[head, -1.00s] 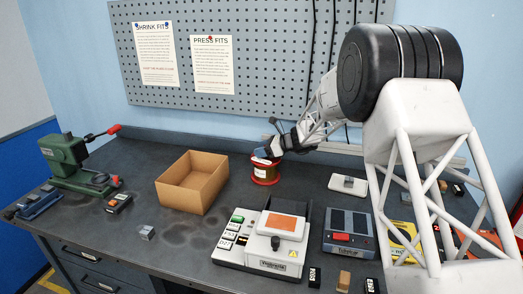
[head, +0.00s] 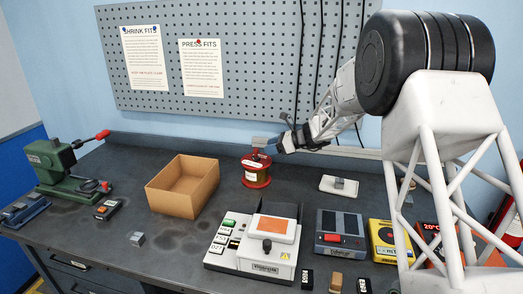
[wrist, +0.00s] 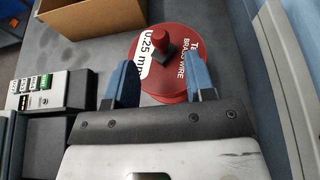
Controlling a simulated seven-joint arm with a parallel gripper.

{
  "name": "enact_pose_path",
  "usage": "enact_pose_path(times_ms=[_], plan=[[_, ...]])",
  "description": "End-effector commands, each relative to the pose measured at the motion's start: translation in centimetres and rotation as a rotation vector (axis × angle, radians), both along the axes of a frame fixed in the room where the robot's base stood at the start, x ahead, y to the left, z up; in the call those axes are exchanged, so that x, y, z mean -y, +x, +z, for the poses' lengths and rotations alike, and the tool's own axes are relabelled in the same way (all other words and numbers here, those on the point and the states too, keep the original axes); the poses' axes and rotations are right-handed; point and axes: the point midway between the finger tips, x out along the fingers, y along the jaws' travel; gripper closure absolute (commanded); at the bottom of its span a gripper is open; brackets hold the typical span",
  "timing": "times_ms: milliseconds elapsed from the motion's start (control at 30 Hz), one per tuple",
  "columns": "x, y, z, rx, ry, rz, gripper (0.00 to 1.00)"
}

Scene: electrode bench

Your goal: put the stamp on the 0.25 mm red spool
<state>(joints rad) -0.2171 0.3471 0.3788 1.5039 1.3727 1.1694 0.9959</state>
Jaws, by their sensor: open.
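The red spool (head: 256,178) stands upright on the bench; in the wrist view its top (wrist: 190,72) carries a white "0.25 mm" label. A dark red stamp (wrist: 165,48) with a knob handle stands on the spool's top face, near its middle. In the head view the stamp (head: 254,155) shows small above the spool. My gripper (wrist: 160,82) has two blue fingers, open and apart, with nothing between them. In the head view my gripper (head: 262,142) is just above the spool, by the top of the stamp.
An open cardboard box (head: 183,187) stands left of the spool. A white device with an orange panel (head: 265,243) is in front. A white pad with a grey block (head: 340,185) lies to the right. A green press (head: 55,168) stands at far left.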

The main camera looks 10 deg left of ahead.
Motion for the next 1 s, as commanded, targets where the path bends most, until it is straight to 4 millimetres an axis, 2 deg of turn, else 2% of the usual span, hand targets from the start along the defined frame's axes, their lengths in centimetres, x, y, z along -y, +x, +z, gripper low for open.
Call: enact_pose_path(times_ms=[100,300,1000], plan=[[1.5,0.0,0.6,0.0,0.0,-0.001,0.51],[2.9,0.0,1.2,0.0,0.0,-0.001,0.51],[3.1,0.0,1.3,0.0,0.0,0.0,0.51]])
